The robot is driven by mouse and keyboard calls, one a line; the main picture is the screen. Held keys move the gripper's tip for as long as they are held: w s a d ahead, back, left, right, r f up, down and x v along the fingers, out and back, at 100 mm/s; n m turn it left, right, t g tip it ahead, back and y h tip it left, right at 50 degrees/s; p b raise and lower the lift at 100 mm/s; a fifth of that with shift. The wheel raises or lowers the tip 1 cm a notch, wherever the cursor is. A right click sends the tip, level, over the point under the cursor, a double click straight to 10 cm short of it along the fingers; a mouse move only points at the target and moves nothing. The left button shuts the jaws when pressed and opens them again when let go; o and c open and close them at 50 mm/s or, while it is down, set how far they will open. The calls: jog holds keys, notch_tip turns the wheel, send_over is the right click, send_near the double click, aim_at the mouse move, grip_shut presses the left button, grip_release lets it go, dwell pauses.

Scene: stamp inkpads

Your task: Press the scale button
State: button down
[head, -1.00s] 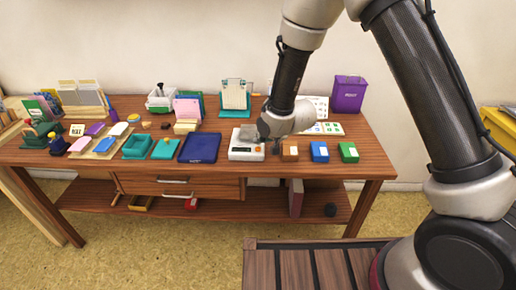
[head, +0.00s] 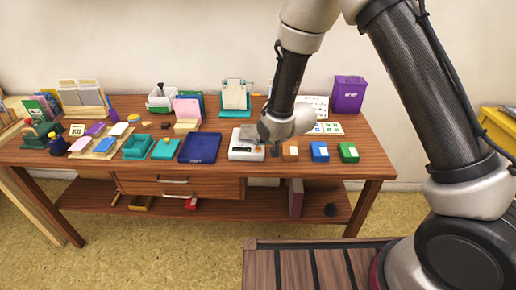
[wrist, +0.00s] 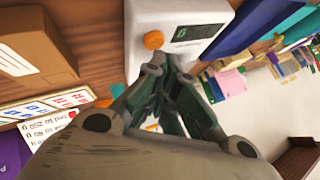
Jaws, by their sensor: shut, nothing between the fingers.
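The white scale (head: 243,147) stands near the front edge of the wooden table, and it also shows at the top middle of the wrist view (wrist: 165,20). Its round orange button (wrist: 153,40) and dark display (wrist: 198,33) are on the face next to my gripper. In the head view the orange button (head: 258,150) is a small spot at the scale's front right. My gripper (wrist: 168,62) is shut and empty, its fingertips close to the button in the wrist view. I cannot tell whether they touch the scale. In the head view the fingertips are hard to make out.
Orange-brown (head: 290,151), blue (head: 320,151) and green (head: 348,152) boxes stand right of the scale. A dark blue pad (head: 199,147) lies just left of it. A purple bin (head: 349,94) stands at the back right. The table's right end is clear.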

jog(key=shift+f, duration=0.1)
dwell(0.5)
jog(key=shift+f, duration=0.35)
jog(key=shift+r, duration=0.5)
jog(key=shift+r, duration=0.1)
jog(key=shift+r, duration=2.9)
